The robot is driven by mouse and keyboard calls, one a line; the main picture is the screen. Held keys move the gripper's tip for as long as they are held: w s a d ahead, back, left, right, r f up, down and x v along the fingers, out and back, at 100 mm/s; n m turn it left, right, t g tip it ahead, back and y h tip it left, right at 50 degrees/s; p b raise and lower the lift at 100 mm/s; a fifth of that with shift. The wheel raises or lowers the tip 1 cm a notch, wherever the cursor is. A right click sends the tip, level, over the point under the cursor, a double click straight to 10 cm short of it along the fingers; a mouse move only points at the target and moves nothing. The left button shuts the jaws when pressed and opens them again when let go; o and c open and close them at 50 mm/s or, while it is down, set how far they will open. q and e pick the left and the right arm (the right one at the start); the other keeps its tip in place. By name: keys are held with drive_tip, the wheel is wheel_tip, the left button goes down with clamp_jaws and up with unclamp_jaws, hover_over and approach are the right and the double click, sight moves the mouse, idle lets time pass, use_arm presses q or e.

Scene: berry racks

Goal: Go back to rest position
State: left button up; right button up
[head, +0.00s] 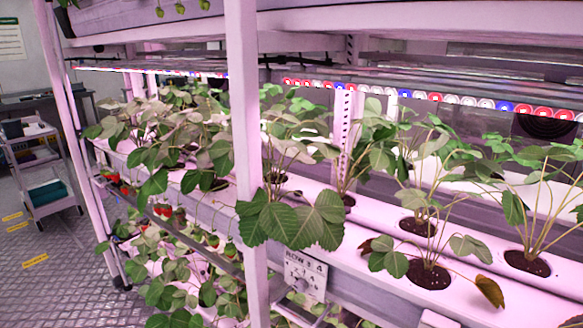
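Neither of my grippers shows in the head view, and no arm of mine can be made out. The berry rack (246,150) fills the middle and right, with a pale upright post close in front of me. Strawberry plants (290,220) grow from round holes in its white troughs (375,262). Several red berries (162,210) hang below the trough on the left side. Leaves hide parts of the troughs and the lower level.
A small white sign (305,275) hangs on the rack's front beside the post. A grey trolley (38,165) with a teal box (48,192) stands at the far left. The tiled floor (65,270) at left is clear, with yellow markings (35,260).

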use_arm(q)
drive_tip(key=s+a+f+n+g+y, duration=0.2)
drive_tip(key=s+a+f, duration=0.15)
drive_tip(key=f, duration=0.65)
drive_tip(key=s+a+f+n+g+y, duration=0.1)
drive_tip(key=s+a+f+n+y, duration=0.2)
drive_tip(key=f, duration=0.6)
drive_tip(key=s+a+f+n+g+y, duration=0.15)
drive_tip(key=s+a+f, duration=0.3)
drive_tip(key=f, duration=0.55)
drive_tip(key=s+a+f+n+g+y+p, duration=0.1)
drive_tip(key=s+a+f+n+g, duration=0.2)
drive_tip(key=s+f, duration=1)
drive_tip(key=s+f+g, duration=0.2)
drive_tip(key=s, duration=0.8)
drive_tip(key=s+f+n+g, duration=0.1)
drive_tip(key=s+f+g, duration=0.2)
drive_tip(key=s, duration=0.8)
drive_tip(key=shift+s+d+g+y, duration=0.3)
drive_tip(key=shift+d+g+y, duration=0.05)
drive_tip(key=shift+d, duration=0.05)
